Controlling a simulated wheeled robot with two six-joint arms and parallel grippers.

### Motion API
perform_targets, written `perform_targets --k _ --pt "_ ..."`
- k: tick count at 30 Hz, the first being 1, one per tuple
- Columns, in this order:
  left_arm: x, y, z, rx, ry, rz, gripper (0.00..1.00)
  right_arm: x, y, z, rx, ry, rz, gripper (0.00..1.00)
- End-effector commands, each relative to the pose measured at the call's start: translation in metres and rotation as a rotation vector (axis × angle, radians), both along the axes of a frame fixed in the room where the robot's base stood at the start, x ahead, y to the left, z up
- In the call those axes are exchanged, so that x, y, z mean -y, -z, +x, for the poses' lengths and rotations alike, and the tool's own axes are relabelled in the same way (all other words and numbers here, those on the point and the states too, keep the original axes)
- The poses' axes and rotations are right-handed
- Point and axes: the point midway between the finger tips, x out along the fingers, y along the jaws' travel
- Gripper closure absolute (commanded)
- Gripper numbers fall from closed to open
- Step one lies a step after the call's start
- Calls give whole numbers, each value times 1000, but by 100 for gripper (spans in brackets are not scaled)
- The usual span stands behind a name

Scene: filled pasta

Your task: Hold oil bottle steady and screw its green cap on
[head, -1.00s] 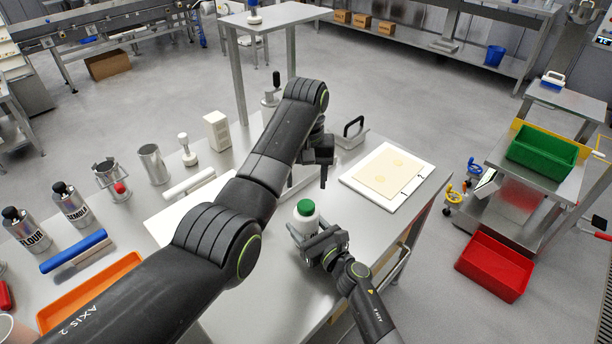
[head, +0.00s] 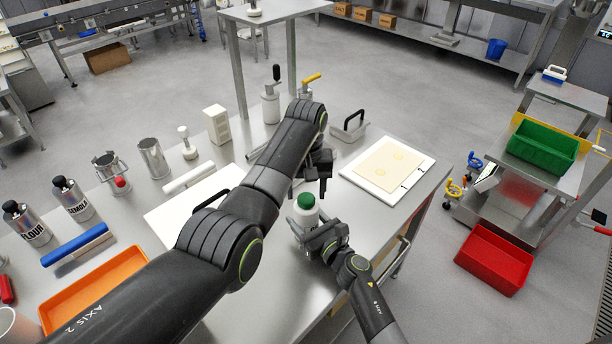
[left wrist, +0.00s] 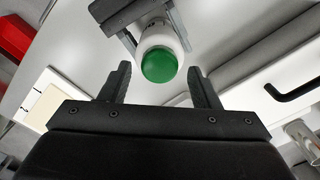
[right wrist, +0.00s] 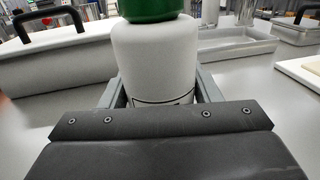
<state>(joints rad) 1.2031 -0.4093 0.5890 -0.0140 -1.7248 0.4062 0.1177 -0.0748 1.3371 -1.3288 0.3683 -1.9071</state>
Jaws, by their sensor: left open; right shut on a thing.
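The white oil bottle (head: 309,217) stands upright on the steel table in the head view, with its green cap (head: 306,200) on top. My right gripper (head: 318,236) is shut around the bottle's body; the right wrist view shows the bottle (right wrist: 155,60) between the fingers and the green cap (right wrist: 150,8) above it. My left gripper (head: 322,185) is open and empty, above and close to the cap. In the left wrist view the cap (left wrist: 159,66) lies ahead, between and beyond the open fingertips (left wrist: 160,80). Whether the cap is fully seated cannot be told.
A white board with a dough sheet (head: 388,166) lies to the right. A steel pan with a black handle (head: 350,130) is behind it.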

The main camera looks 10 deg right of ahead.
Motion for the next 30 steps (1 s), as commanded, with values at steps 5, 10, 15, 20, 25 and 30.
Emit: perform_targets --k 5,10,15,20,25,30 --pt "0 17 0 -1 0 1 44 0 0 0 -1 1 -1 100" --pt "0 21 0 1 0 0 44 0 0 0 -1 1 0 100" --pt "0 21 0 1 0 0 44 0 0 0 -1 1 0 100" --pt "0 21 0 1 0 0 62 0 0 0 -1 1 0 100" --pt "0 21 0 1 0 0 84 0 0 0 -1 1 0 100" --pt "0 21 0 1 0 1 91 0 0 0 -1 1 0 100"
